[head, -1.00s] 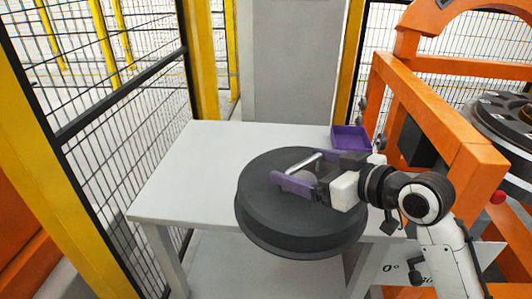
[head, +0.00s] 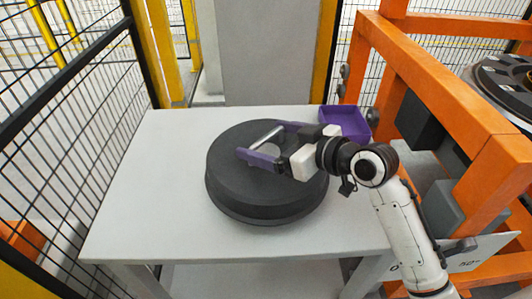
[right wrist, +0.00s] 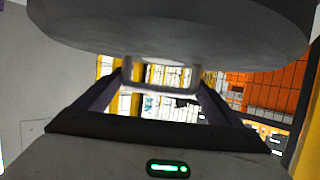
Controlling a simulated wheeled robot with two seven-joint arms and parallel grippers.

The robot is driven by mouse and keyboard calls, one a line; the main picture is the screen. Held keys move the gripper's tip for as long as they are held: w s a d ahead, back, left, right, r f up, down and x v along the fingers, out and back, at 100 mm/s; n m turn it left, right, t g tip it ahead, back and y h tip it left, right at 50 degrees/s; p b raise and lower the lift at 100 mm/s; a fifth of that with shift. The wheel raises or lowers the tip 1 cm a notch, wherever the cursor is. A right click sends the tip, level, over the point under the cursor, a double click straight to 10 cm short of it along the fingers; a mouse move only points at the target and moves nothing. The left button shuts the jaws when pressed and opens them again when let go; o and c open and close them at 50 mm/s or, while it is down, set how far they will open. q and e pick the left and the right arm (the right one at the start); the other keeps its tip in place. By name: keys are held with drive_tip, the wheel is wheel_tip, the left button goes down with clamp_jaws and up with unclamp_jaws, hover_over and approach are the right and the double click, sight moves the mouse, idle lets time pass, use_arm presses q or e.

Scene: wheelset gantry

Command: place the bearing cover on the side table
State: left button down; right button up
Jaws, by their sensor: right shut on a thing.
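The bearing cover (head: 235,195) is a large dark grey disc with a wider lower rim and a light metal handle on top. My right gripper (head: 264,144), with purple fingers, is shut on that handle. In the right wrist view the cover (right wrist: 180,32) fills the top, with the handle (right wrist: 162,88) between the fingers. The cover is level over the middle to right part of the light grey side table (head: 135,190). I cannot tell whether its underside touches the tabletop. My left gripper is not in view.
A purple open bin (head: 345,122) sits at the table's back right corner. An orange gantry frame (head: 440,95) stands close on the right. Black mesh fencing (head: 85,140) runs along the left. The tabletop left of the cover is clear.

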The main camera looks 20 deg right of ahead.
sight(271, 154)
wheel_tip(271, 154, down, 4)
drive_tip(key=shift+r, duration=0.2)
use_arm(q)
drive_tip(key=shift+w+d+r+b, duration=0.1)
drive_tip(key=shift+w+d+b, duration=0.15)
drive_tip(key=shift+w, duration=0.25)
use_arm(e)
drive_tip(key=shift+w+f, duration=0.1)
drive_tip(key=shift+f, duration=0.05)
drive_tip(key=o, duration=1.6)
drive_tip(key=shift+f, duration=0.1)
drive_tip(key=shift+o, duration=0.2)
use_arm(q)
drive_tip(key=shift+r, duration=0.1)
use_arm(e)
drive_tip(key=shift+d, duration=0.1)
drive_tip(key=v, duration=1.1)
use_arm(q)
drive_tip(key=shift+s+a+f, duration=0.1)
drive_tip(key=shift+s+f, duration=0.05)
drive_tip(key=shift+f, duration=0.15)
use_arm(e)
drive_tip(key=shift+s+d+r, duration=0.1)
drive_tip(key=shift+s+r, duration=0.15)
drive_tip(key=shift+s, duration=0.25)
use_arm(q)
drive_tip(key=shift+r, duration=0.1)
